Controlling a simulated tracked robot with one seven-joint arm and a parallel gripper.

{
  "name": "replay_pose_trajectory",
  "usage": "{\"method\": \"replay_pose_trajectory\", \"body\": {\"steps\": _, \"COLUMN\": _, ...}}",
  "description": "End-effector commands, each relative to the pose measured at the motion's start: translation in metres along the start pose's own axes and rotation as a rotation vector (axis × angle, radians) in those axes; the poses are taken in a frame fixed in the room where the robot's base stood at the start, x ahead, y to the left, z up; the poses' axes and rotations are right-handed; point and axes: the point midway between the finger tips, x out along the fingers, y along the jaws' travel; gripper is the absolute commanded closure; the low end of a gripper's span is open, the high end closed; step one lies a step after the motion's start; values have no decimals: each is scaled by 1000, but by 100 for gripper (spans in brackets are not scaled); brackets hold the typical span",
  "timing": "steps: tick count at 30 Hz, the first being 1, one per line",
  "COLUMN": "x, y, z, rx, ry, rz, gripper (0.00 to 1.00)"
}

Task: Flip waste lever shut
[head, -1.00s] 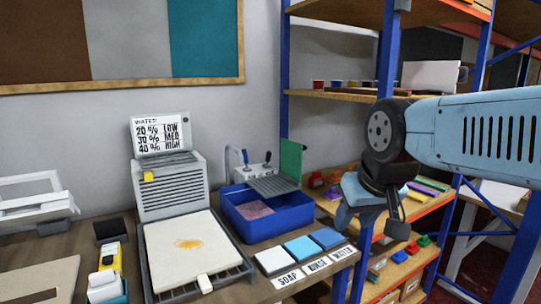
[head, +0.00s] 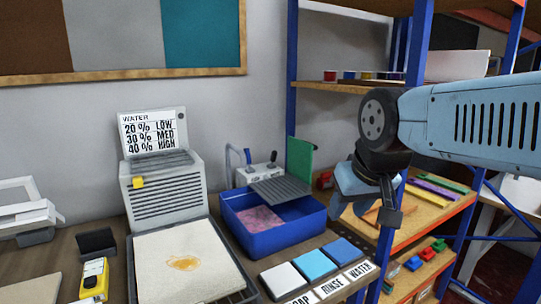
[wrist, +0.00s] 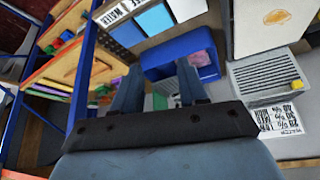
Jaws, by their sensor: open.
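A grey box (head: 262,174) with small upright levers stands against the wall behind the blue basin (head: 280,240) in the head view. One lever (head: 248,157) has a blue handle and a second lever (head: 273,157) is dark. I cannot read which is the waste lever or tell its position. My gripper (head: 366,208) is open and empty, in the air to the right of the basin and levers, in front of the shelf. In the wrist view my gripper (wrist: 158,88) has its two fingers apart, with the blue basin (wrist: 160,58) beyond them. The levers are not clear there.
A ribbed grey plate (head: 279,190) and a green panel (head: 299,160) are at the basin's back. A grey vented unit (head: 165,205) with a cream rug piece (head: 170,280) stands left. Coloured pads (head: 314,263) lie in front. A blue-posted shelf (head: 416,50) is close to my arm.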

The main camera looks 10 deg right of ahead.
Motion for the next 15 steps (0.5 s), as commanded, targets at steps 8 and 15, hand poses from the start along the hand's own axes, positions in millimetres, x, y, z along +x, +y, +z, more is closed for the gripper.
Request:
{"method": "replay_pose_trajectory", "body": {"steps": 8, "x": 0, "y": 0, "z": 0, "rx": 0, "ry": 0, "rz": 0, "gripper": 57}}
{"method": "replay_pose_trajectory", "body": {"steps": 15, "x": -3, "y": 1, "z": -21, "rx": 41, "ry": -4, "rz": 0, "gripper": 51}}
